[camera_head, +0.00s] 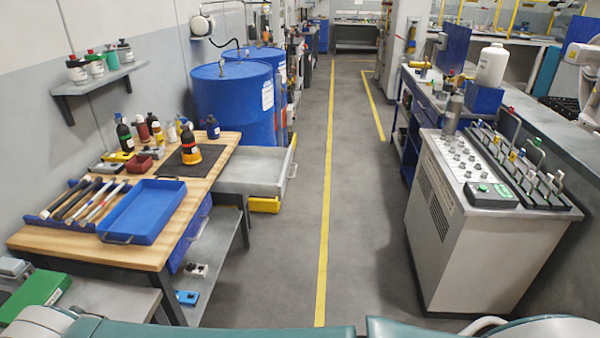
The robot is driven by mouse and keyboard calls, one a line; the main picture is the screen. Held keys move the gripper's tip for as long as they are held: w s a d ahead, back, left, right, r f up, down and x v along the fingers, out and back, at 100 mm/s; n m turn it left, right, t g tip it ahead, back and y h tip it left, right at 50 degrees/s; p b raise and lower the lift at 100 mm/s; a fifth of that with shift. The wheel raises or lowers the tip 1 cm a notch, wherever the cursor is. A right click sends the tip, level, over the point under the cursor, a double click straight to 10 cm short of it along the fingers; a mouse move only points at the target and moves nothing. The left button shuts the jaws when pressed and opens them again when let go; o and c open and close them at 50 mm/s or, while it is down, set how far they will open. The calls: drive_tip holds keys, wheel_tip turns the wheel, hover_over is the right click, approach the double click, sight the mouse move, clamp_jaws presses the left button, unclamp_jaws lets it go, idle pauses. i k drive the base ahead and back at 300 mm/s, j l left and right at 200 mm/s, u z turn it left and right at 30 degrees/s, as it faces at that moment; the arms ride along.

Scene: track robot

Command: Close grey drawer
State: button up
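The grey drawer (252,168) is pulled out from the right side of the wooden-topped workbench (150,255), at its far end. Its open top shows an empty-looking grey inside. Its front panel (289,168) faces right toward the aisle and carries a light handle (293,171). A yellow piece (264,205) shows just under the drawer, and I cannot tell what it is. My gripper is not in view.
A blue tray (143,211), tools and several bottles stand on the bench. Blue drums (234,103) stand behind the drawer. A grey cabinet (470,230) stands at the right. The aisle floor with its yellow line (326,190) is clear.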

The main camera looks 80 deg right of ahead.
sight(264, 171)
drive_tip(key=k+z, duration=0.15)
drive_tip(key=z, duration=1.05)
drive_tip(key=l+z, duration=0.2)
drive_tip(key=l, duration=0.2)
drive_tip(key=i+l+z, duration=0.2)
drive_tip(key=l, duration=0.15)
drive_tip(key=l+z, duration=0.2)
drive_tip(key=l, duration=0.2)
drive_tip(key=i+l+z, duration=0.2)
drive_tip(key=i+l, duration=0.1)
drive_tip(key=l, duration=0.25)
drive_tip(key=i+l, duration=0.1)
drive_tip(key=l, duration=0.25)
drive_tip(key=i+l+u, duration=0.1)
drive_tip(key=i, duration=0.2)
drive_tip(key=i+l+u, duration=0.1)
drive_tip(key=i, duration=0.2)
